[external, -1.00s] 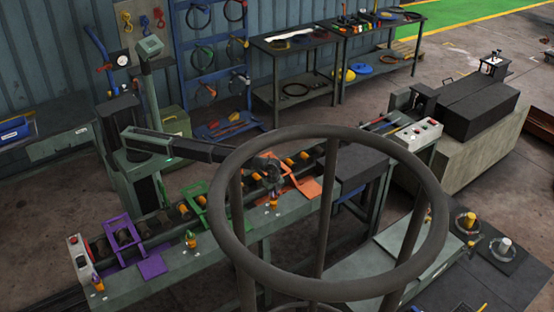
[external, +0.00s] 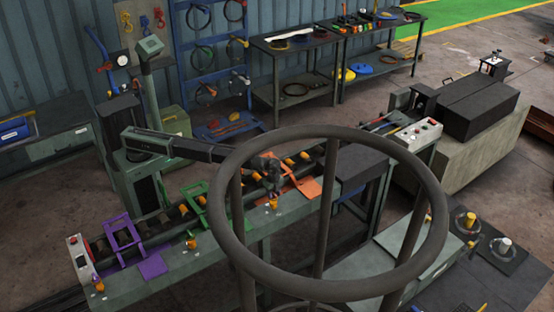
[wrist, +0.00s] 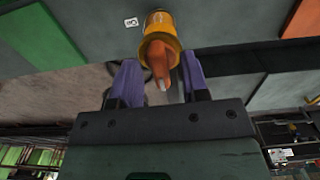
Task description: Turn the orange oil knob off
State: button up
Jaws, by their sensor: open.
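The orange oil knob (wrist: 157,56) sticks out of a yellow cup (wrist: 160,24) in the wrist view. My gripper (wrist: 158,72) is open, with one purple finger on each side of the knob. A gap shows between knob and fingers, and I see no clear contact. In the external view my gripper (external: 272,192) points down at the front edge of the green bench, over the yellow cup (external: 273,203) by the orange frame (external: 302,188). The knob itself is too small to make out there.
The bench (external: 215,245) also carries a green frame (external: 200,200) and a purple frame (external: 122,235), each with a yellow cup nearby. A large dark ring rail (external: 335,298) crosses the external view in front of part of the bench.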

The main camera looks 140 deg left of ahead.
notch_tip(320, 180, up, 11)
jog(key=p, duration=1)
jog(key=shift+p, duration=0.35)
jog(key=shift+f, duration=0.1)
jog(key=s+d+f+b, duration=0.1)
jog(key=s+d, duration=0.7)
jog(key=d, duration=0.6)
jog(key=s+d, duration=0.9)
jog(key=d, duration=0.6)
jog(key=s+d+f+b, duration=0.1)
jog(key=s+d, duration=0.8)
jog(key=d, duration=0.6)
jog(key=shift+f+n+b, duration=0.3)
